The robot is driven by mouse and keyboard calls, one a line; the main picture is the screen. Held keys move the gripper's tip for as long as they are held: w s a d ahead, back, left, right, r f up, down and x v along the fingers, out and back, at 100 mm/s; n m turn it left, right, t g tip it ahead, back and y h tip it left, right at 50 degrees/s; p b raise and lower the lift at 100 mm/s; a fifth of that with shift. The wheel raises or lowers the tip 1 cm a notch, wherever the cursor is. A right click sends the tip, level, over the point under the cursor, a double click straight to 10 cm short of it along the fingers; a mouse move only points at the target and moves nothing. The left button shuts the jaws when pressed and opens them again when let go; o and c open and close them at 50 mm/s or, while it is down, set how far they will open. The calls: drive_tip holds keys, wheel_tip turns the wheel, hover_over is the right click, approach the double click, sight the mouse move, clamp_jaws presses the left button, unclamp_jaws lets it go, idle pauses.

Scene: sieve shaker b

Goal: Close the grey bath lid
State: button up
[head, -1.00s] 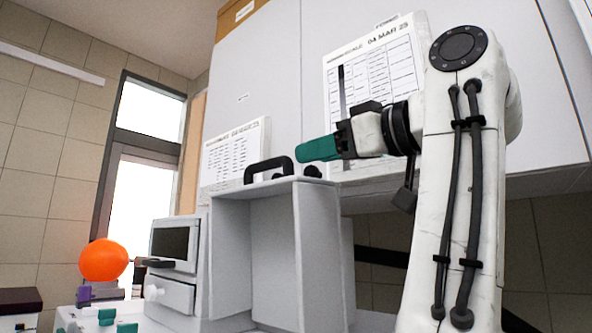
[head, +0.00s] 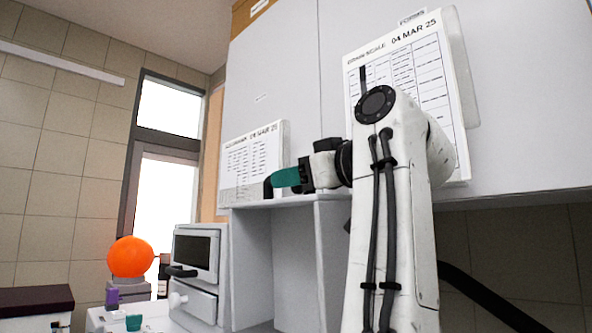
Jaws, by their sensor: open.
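A grey hollow box-like lid (head: 250,265) stands upright in the middle of the head view, its inside facing me; it looks like the raised bath lid. A black handle (head: 267,188) sits on its top edge, partly covered by my gripper. My gripper (head: 285,177) has teal fingers pointing left, at the handle's height. It overlaps the handle in the picture; whether it touches cannot be told. The jaws are open, though the gap between them is hard to see from this side. The bath's lower body is out of view below.
A grey instrument (head: 198,250) with a dark screen stands left of the lid. An orange ball-like object (head: 130,257) and small purple and teal items are farther left. Wall cabinets with paper sheets (head: 408,90) hang behind my arm. A dark-topped box (head: 35,300) is at lower left.

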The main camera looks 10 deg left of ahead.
drive_tip(key=shift+c, duration=0.2)
clamp_jaws()
idle(0.3)
